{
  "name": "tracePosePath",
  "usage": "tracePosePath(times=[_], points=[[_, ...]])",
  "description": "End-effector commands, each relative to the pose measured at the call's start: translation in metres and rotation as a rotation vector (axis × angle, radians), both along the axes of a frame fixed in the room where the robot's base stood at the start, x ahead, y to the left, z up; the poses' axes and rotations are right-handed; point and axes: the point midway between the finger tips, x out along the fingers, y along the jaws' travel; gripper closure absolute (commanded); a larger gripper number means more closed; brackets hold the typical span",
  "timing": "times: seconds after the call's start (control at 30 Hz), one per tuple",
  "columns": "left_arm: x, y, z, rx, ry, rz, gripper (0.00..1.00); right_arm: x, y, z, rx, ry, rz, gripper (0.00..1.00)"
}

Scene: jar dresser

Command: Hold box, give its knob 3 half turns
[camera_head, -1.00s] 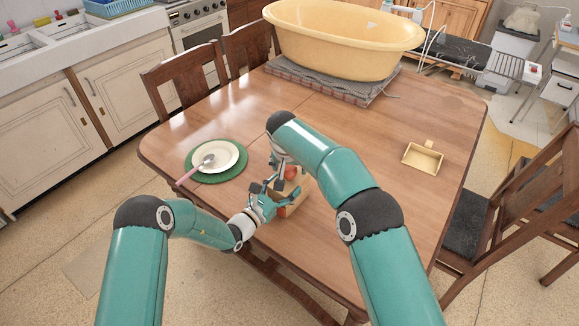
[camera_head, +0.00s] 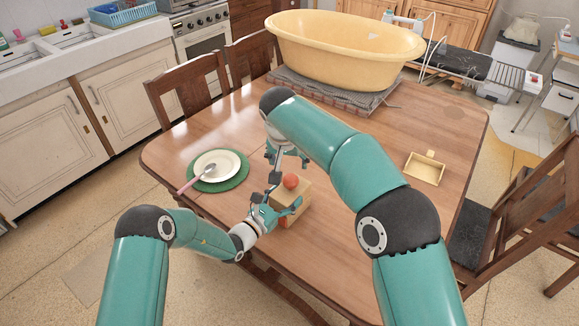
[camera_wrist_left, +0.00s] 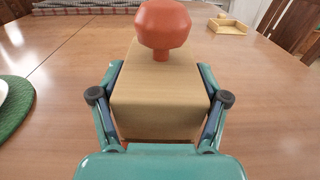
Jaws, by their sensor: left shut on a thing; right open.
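The wooden box (camera_head: 301,206) stands near the front edge of the table, with a red-orange knob (camera_head: 291,181) on its top. My left gripper (camera_head: 277,206) is shut on the box, low on its sides. In the left wrist view the box (camera_wrist_left: 158,95) sits between both fingers, and the faceted knob (camera_wrist_left: 163,26) stands on its short stem, untouched. My right gripper (camera_head: 287,157) is open and empty, just behind the knob in the head view and apart from it. My right wrist partly covers it.
A white plate with a spoon lies on a green mat (camera_head: 238,181) to the left. A small tan tray (camera_head: 425,170) is at the right. A large yellow tub (camera_head: 340,50) stands on a grey cloth at the back. The table between is clear.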

Motion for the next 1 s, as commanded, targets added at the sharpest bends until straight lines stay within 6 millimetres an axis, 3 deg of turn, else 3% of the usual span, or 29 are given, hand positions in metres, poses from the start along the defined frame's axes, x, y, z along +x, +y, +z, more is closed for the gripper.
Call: tracePosePath(times=[0.43,0.47,0.6,1.0], points=[[0.0001,0.0002,0.0004,-0.001,-0.001,0.0,0.81,-0.003,0.0003,0.0067,0.0,0.001,0.0,0.28],[0.0001,0.0002,0.0004,-0.001,-0.001,0.0,0.24,-0.003,0.0002,0.0067,0.0,0.001,0.0,0.28],[0.0001,0.0001,0.0003,-0.001,-0.001,0.0,0.01,-0.0029,0.0003,0.0066,0.0,0.001,0.0,0.28],[-0.0016,0.0016,0.0002,0.0,0.0,0.0,0.0,-0.0028,0.0003,0.0065,0.0,0.001,0.0,0.28]])
